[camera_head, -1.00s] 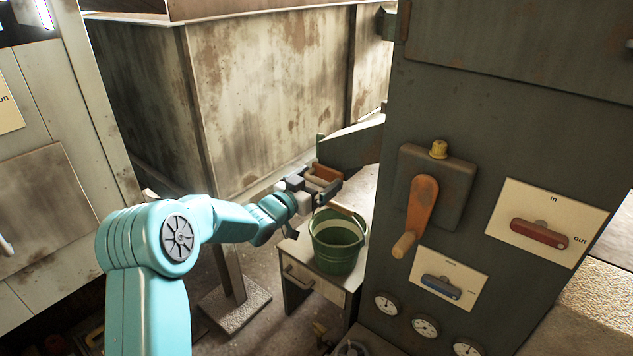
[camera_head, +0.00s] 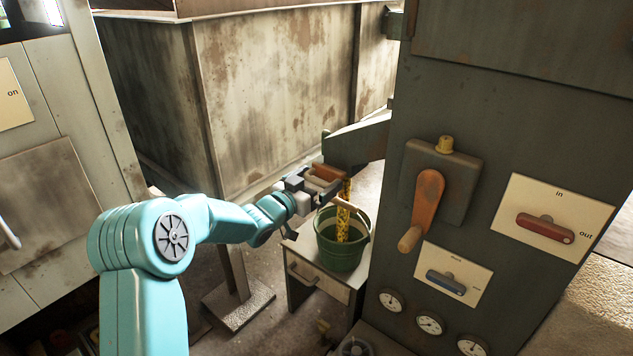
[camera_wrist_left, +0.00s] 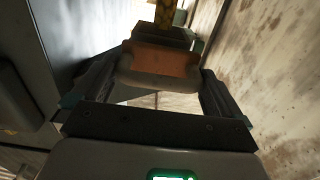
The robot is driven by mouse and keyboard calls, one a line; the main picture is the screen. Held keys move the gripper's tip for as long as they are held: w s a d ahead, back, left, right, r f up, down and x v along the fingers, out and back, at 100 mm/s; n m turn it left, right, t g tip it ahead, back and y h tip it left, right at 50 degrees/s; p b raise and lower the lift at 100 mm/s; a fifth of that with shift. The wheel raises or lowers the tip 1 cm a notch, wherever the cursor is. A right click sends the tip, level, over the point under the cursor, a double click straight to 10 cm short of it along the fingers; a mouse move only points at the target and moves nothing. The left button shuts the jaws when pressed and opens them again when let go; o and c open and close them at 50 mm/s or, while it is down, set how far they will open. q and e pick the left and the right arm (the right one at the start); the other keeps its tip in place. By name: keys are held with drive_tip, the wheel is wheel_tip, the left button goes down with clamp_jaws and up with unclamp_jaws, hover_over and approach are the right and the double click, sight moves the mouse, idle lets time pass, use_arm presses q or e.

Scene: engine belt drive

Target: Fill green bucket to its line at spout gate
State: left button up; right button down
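The green bucket (camera_head: 342,243) stands upright on a small cabinet under the spout (camera_head: 357,142). A yellow grainy stream (camera_head: 343,215) falls from the spout into the bucket. The fill level and the line inside are too small or hidden to read. My left gripper (camera_head: 318,182) is at the spout's end, above the bucket's left rim. It appears shut on the orange-brown gate handle (camera_head: 327,172). In the left wrist view the handle (camera_wrist_left: 160,62) spans between both fingers, with the yellow stream beyond it. My right gripper is not in view.
The small cabinet (camera_head: 305,283) has a drawer facing forward. A dark machine panel (camera_head: 470,130) with an orange crank (camera_head: 425,205), a red lever (camera_head: 545,228), a blue lever (camera_head: 446,282) and gauges stands close at right. A rusty bin wall (camera_head: 270,80) is behind.

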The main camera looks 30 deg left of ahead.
use_arm(q)
drive_tip(key=s+a+p, duration=0.1)
drive_tip(key=s, duration=1.5)
drive_tip(key=shift+s+a+p, duration=0.15)
drive_tip(key=shift+p, duration=0.2)
